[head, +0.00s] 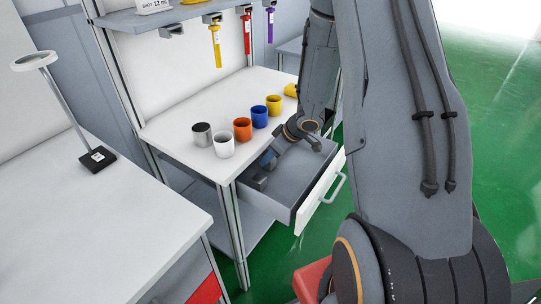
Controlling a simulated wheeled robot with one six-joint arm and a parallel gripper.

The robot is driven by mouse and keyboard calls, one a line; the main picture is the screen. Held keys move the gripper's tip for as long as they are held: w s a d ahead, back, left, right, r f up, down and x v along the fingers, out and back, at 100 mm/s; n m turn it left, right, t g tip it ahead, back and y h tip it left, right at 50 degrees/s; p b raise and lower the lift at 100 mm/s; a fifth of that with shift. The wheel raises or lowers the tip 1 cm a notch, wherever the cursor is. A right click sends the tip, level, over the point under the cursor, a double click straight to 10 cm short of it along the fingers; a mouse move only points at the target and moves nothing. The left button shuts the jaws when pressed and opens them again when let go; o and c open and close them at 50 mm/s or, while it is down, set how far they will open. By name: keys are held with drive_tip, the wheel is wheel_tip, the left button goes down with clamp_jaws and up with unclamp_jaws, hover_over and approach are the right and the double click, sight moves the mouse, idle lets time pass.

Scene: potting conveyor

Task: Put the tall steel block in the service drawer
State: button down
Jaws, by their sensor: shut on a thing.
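The service drawer (318,196) is pulled out from under the white bench, its white front and handle facing right. My gripper (262,168) reaches down into the left part of the drawer, beside the bench edge. It is shut on a small dark grey piece, which looks like the tall steel block (257,180). The block is low inside the drawer, near its left wall. Whether it touches the drawer floor is too small to tell. My wrist and the bench edge partly hide the gripper.
On the bench (180,145) stand a grey cup (202,135), a white cup (224,145), an orange cup (242,129), a blue cup (260,117) and a yellow cup (274,105). Coloured tools hang above. Another table (90,215) with a ring stand (97,158) is at left.

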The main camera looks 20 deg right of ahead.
drive_tip(key=shift+f, duration=0.3)
drive_tip(key=c, duration=1.3)
unclamp_jaws()
drive_tip(key=shift+d+r, duration=0.1)
drive_tip(key=shift+r, duration=0.2)
drive_tip(key=s+d+r+m+h+p, duration=0.1)
drive_tip(key=s+d+r+h, duration=0.1)
drive_tip(key=r, duration=0.5)
drive_tip(key=s+d+r+m+h+p, duration=0.1)
drive_tip(key=s+r, duration=0.1)
drive_tip(key=r, duration=0.5)
drive_tip(key=s+a+r+m+g, duration=0.1)
drive_tip(key=s+a, duration=0.2)
drive_tip(key=s, duration=0.3)
drive_tip(key=s+a+r+m+g, duration=0.1)
drive_tip(key=s+a+m+g, duration=0.1)
drive_tip(key=s+a, duration=0.2)
drive_tip(key=s+a+r+m+g, duration=0.1)
drive_tip(key=s+a, duration=0.3)
drive_tip(key=s, duration=0.4)
drive_tip(key=shift+s+a+r+m+h, duration=0.2)
drive_tip(key=shift+s+r+m+h, duration=0.15)
drive_tip(key=shift+r, duration=0.2)
